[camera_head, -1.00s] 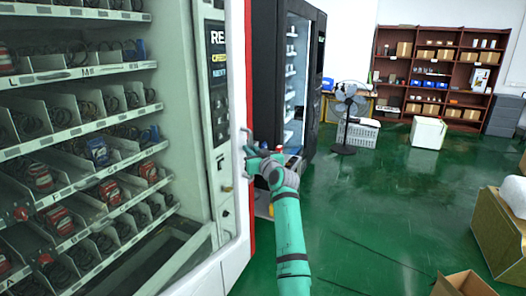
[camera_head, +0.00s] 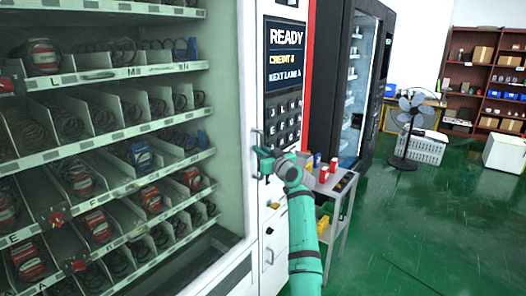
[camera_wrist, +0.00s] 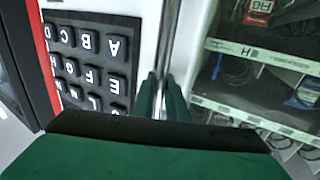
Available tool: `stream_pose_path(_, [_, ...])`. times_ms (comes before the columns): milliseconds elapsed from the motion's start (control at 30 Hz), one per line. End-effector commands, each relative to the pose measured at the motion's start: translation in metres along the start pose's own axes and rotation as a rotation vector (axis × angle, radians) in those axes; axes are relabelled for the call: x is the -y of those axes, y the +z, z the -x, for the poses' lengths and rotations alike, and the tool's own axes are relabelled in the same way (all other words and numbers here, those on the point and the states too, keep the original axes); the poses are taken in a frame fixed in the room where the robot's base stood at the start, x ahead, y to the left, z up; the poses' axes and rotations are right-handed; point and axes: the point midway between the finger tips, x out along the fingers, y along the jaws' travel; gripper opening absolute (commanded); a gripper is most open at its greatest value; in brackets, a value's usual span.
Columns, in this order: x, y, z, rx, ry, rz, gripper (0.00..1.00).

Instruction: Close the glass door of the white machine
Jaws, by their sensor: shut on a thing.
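The white machine (camera_head: 275,222) fills the left and middle of the head view, with a panel reading READY and a keypad. Its glass door (camera_head: 222,150) lies across the shelves, its free edge beside the panel. The door looks nearly flush; I cannot tell whether a gap remains. My gripper (camera_head: 262,162) is shut on the upright door handle (camera_head: 256,140). In the wrist view the handle (camera_wrist: 166,40) runs between the fingertips of my gripper (camera_wrist: 161,98), the keypad (camera_wrist: 88,65) left of it and the glass right. My gripper hides part of the handle.
A small grey cart (camera_head: 338,188) with coloured items stands close right of the machine. A dark vending machine (camera_head: 340,75) is behind it. A fan (camera_head: 412,110) and a white crate (camera_head: 424,148) stand farther right. The green floor (camera_head: 440,220) at right is open.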

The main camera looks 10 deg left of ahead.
Motion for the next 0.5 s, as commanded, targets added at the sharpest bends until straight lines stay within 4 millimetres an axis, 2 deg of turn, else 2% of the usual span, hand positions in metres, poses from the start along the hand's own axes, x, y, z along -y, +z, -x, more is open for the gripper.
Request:
stream_pose_path(33, [0.0090, -0.0005, -0.0048, 0.001, -0.010, 0.001, 0.00])
stream_pose_path(333, [0.0110, -0.0013, -0.0058, 0.000, -0.013, 0.002, 0.00])
stream_pose_path(367, [0.0111, -0.0014, -0.0059, 0.000, -0.013, 0.002, 0.17])
stream_pose_path(400, [0.0111, -0.0015, -0.0059, 0.000, -0.013, 0.002, 0.27])
stream_pose_path(433, [0.0111, -0.0016, -0.0059, 0.000, -0.013, 0.002, 0.31])
stream_pose_path(500, [0.0115, -0.0016, -0.0059, 0.000, -0.014, 0.003, 0.31])
